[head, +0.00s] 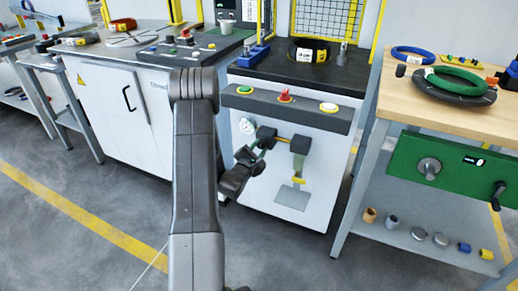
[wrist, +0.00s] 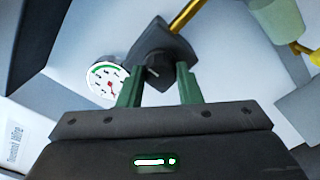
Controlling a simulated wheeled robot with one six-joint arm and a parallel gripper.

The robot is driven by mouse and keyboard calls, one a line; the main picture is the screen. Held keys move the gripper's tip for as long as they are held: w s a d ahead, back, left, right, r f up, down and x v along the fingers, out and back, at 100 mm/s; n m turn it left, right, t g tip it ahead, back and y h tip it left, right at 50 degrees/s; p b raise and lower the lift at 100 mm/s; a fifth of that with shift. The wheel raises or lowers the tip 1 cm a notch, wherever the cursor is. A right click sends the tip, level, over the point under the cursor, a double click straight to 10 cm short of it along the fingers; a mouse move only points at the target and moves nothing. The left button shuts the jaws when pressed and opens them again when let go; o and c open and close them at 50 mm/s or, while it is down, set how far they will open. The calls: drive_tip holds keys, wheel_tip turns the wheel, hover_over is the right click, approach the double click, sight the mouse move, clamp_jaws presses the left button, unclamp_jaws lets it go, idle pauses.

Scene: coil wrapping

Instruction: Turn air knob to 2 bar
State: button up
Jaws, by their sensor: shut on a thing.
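The air knob (wrist: 157,66) is a dark round knob with a pale mark, on a dark grey regulator body (wrist: 160,40) on the white cabinet front. In the wrist view my gripper (wrist: 160,76) has its green fingers on either side of the knob, shut on it. In the head view my gripper (head: 262,147) is at the regulator (head: 266,134), and the arm partly hides the knob. The round white gauge (wrist: 108,79) with a green arc and a red needle is left of the knob. Its numbers are too small to read surely. The gauge also shows in the head view (head: 247,126).
A yellow pipe (wrist: 187,15) leads from the regulator towards a grey-green block (wrist: 278,18). Above, the dark control ledge (head: 288,108) has several push buttons. A wooden table (head: 450,110) with coils stands at right. Grey floor (head: 260,255) is open in front.

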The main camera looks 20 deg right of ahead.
idle(0.3)
drive_tip(key=o, duration=1)
drive_tip(key=shift+c, duration=0.2)
drive_tip(key=p+v, duration=0.1)
drive_tip(key=v, duration=1.2)
drive_tip(key=shift+s+a, duration=0.25)
drive_tip(key=shift+s, duration=0.05)
drive_tip(key=b+x, duration=0.1)
drive_tip(key=x, duration=1.2)
drive_tip(key=shift+w+d, duration=0.3)
drive_tip(key=shift+a, duration=0.1)
